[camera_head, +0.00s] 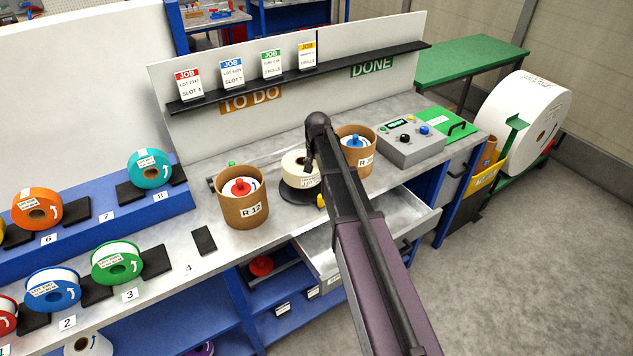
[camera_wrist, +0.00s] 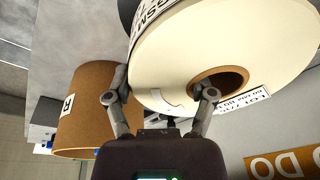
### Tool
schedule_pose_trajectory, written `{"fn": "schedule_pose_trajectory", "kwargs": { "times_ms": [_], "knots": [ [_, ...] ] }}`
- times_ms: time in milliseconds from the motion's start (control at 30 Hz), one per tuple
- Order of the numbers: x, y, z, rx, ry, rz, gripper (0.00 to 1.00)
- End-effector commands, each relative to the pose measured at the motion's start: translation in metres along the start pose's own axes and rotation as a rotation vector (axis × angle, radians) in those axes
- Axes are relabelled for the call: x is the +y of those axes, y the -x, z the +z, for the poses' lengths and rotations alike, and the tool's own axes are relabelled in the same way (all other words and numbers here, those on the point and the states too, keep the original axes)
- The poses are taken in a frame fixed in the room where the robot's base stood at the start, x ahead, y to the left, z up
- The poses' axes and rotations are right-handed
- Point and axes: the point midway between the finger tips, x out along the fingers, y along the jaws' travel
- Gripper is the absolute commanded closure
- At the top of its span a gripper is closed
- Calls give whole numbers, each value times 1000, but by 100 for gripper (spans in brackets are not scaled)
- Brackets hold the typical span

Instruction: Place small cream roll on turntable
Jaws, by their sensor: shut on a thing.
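The small cream roll (camera_head: 293,168) is over the black turntable (camera_head: 299,196) between two brown drums in the head view. I cannot tell whether it touches the turntable. In the wrist view the cream roll (camera_wrist: 205,45) fills the top, with its brown core hole facing the camera. My gripper (camera_wrist: 165,90) is shut on the roll's wall, with one finger at the core hole and the other at the outer side. In the head view my arm hides most of the gripper and the roll's right side.
A drum marked R 12 (camera_head: 242,205) stands close to the left of the turntable, and another drum (camera_head: 356,143) stands close to its right. A grey control box (camera_head: 411,145) is farther right. An open drawer (camera_head: 400,215) juts out in front. Coloured rolls line the left side.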

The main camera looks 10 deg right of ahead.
Motion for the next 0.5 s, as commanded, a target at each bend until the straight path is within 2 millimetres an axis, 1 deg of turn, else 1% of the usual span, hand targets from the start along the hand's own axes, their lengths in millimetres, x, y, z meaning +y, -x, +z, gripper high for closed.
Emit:
{"fn": "schedule_pose_trajectory", "kwargs": {
  "times_ms": [33, 100, 500],
  "knots": [
    [0, -6, 1, 0, -1, -1, 90],
    [1, -8, 1, 0, -1, -1, 90],
    [1, -8, 1, 0, -2, 0, 90]
  ]
}}
